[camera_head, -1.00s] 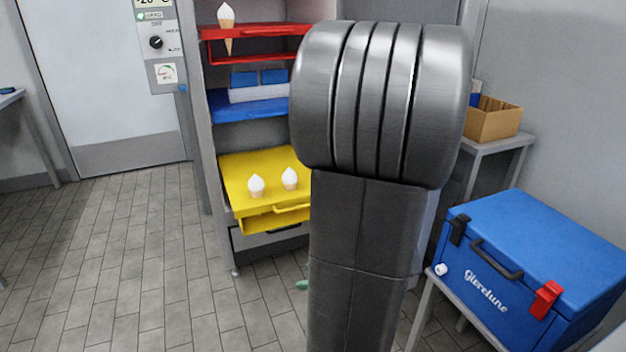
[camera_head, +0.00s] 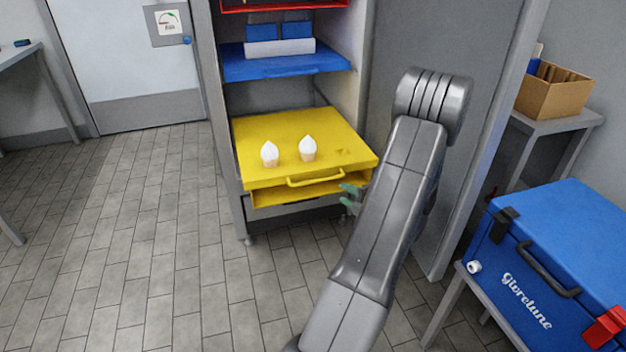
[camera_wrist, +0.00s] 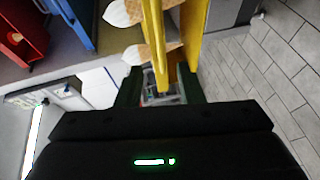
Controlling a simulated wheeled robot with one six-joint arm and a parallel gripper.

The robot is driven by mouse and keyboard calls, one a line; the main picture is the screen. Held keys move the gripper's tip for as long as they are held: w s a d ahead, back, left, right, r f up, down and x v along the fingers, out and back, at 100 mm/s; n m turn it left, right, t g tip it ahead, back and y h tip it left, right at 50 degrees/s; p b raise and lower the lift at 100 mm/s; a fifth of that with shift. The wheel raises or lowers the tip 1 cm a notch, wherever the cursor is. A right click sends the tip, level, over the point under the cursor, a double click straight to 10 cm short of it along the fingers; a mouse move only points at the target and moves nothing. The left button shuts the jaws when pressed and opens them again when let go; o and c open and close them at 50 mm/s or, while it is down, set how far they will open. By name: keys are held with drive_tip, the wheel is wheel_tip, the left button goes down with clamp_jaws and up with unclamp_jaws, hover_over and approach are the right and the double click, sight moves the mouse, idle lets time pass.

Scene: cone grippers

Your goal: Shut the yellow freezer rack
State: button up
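The yellow freezer rack (camera_head: 262,130) is slid out from the cabinet at its lowest visible level. Its front has a yellow handle (camera_head: 316,178), and two white-topped cones stand on it, a left one (camera_head: 269,154) and a right one (camera_head: 307,149). My gripper (camera_head: 350,194) is at the rack's front right corner, beside the handle, partly hidden behind my arm. In the wrist view its dark green fingers (camera_wrist: 160,92) are apart, with a yellow bar between them and gaps showing. The rack (camera_wrist: 196,30) and cones also show there. I cannot tell whether the fingers touch it.
A blue rack (camera_head: 290,66) with boxes is above, and a red rack (camera_head: 285,5) above that. A blue cooler (camera_head: 560,250) stands on a stand at the right. A cardboard box (camera_head: 555,92) sits on a table. The floor at left is clear.

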sight(318, 181)
drive_tip(key=b+x, duration=0.3)
drive_tip(key=x, duration=1)
drive_tip(key=shift+a, duration=0.15)
clamp_jaws()
